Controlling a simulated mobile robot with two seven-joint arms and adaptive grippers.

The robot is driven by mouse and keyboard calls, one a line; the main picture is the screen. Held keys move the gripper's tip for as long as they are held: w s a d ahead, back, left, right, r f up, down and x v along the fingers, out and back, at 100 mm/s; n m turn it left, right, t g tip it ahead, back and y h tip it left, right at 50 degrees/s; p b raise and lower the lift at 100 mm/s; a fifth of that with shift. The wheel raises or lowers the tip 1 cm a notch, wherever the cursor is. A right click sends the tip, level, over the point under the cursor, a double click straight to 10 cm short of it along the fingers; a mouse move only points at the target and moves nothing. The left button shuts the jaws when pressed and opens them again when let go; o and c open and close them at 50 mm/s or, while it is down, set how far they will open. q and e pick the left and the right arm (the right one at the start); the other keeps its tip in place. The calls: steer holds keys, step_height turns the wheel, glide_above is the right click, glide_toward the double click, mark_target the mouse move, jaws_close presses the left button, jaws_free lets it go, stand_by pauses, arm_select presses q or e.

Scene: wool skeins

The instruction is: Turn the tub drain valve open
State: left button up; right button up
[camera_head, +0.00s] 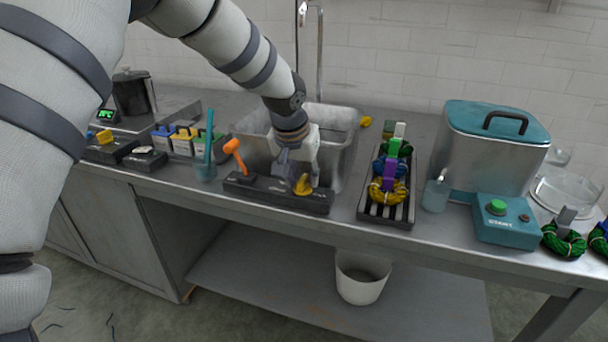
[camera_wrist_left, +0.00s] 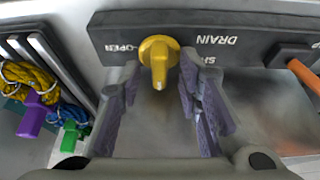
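The yellow drain valve knob (camera_head: 303,186) sits on a dark panel (camera_head: 262,196) at the front of the grey tub (camera_head: 342,160). In the left wrist view the knob (camera_wrist_left: 159,55) shows with its handle pointing down the picture, between the upside-down DRAIN panel's OPEN mark on the left and a partly hidden SH... mark on the right. My left gripper (camera_head: 291,165) is just behind the knob in the head view. In the left wrist view my left gripper (camera_wrist_left: 160,75) is open, one finger on each side of the knob, with visible gaps. My right gripper is not in view.
An orange lever (camera_head: 235,153) stands on the panel's left end. A slotted rack (camera_head: 372,213) with coloured skeins is close on the right. A lidded steel pot (camera_head: 485,150) and teal START box (camera_head: 506,228) are farther right.

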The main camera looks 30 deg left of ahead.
arm_select(q)
steer(key=shift+r, duration=0.1)
steer(key=shift+c, duration=0.3)
jaws_close()
